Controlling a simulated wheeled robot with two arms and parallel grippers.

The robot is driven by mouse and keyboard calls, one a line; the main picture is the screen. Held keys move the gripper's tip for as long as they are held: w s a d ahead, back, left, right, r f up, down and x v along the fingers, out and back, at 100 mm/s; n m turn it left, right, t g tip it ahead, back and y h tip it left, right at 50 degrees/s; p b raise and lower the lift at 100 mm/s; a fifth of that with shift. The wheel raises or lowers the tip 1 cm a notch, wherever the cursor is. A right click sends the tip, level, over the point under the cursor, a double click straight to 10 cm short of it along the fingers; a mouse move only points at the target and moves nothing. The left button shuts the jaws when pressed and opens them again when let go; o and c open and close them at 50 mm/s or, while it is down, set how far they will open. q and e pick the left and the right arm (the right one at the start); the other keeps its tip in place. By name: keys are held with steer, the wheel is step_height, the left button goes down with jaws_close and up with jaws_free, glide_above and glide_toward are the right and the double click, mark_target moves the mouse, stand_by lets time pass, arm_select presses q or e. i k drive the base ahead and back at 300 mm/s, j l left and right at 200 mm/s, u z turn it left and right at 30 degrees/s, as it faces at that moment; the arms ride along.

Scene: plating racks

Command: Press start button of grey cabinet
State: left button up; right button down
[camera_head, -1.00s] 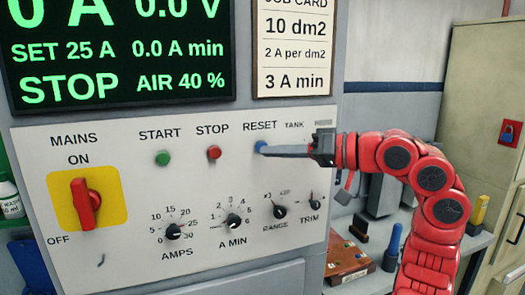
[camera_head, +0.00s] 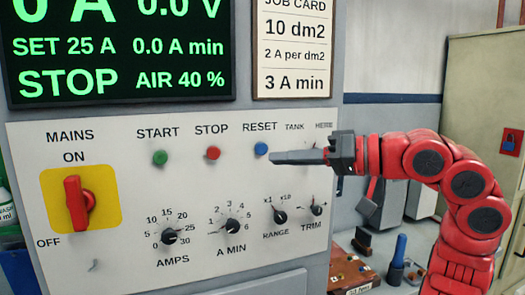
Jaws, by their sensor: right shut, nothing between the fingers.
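The grey cabinet (camera_head: 290,100) carries a light control panel. The green button under the label START (camera_head: 160,158) is at the panel's upper left. The red button under STOP (camera_head: 213,153) and the blue button under RESET (camera_head: 261,149) are to its right. My right gripper (camera_head: 272,157) is shut and empty, its tip just right of and below the blue button, apart from the green one. The display (camera_head: 115,50) reads STOP, SET 25 A, 0.0 V, 0.0 A min and AIR 40 %. My left gripper is not in view.
The red mains switch (camera_head: 78,203) on its yellow plate stands upright towards ON. Knobs for AMPS (camera_head: 169,236), A MIN, RANGE and TRIM line the panel's lower part. A bench with a brown box (camera_head: 352,270) and a blue-handled tool is at right. The space before the panel's left is free.

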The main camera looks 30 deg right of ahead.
mark_target(160, 156)
steer(key=k+l, duration=0.8)
